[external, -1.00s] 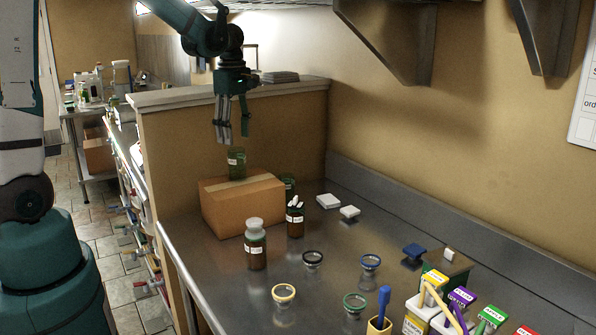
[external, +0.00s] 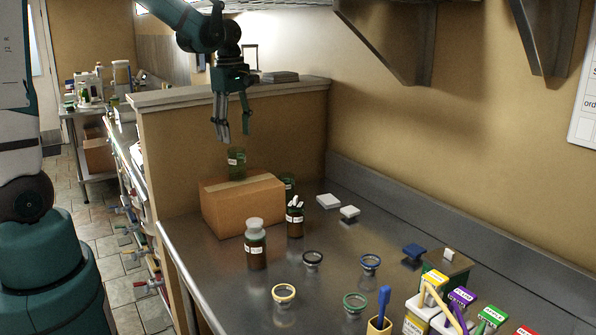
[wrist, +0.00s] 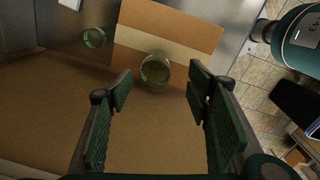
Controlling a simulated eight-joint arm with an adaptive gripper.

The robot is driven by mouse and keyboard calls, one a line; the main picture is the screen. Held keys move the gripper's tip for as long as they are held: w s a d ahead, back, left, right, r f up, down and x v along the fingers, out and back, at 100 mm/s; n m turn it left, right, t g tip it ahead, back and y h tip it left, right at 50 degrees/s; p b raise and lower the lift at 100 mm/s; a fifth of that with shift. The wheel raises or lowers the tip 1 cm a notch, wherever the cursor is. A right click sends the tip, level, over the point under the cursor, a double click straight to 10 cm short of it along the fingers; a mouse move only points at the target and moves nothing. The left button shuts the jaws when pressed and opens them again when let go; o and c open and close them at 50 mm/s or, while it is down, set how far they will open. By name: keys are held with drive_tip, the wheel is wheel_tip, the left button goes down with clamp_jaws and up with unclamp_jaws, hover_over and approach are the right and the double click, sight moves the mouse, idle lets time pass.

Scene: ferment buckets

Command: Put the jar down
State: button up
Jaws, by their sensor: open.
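A green glass jar (external: 237,163) with a white label stands upright on the cardboard box (external: 243,208). My gripper (external: 232,137) is open and empty just above the jar, its fingers pointing down. In the wrist view the jar (wrist: 155,69) is seen from above near the edge of the box (wrist: 190,28), beyond the open fingers (wrist: 158,90) and between their lines. The fingers do not touch the jar.
A tan partition (external: 180,150) rises behind the box.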

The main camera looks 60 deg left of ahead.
drive_tip(key=s+d+r+m+t, duration=0.3)
drive_tip(key=s+d+m, duration=0.6)
drive_tip(key=d+m, duration=0.1)
drive_tip(key=s+d+r+m+t, duration=0.3)
drive_tip(key=s+d+m, duration=0.6)
drive_tip(key=d+m, duration=0.2)
drive_tip(key=shift+s+d+r+t, duration=0.25)
drive_tip(key=shift+s+d+t, duration=0.05)
drive_tip(key=shift+d+t, duration=0.15)
drive_tip(key=shift+o, duration=0.5)
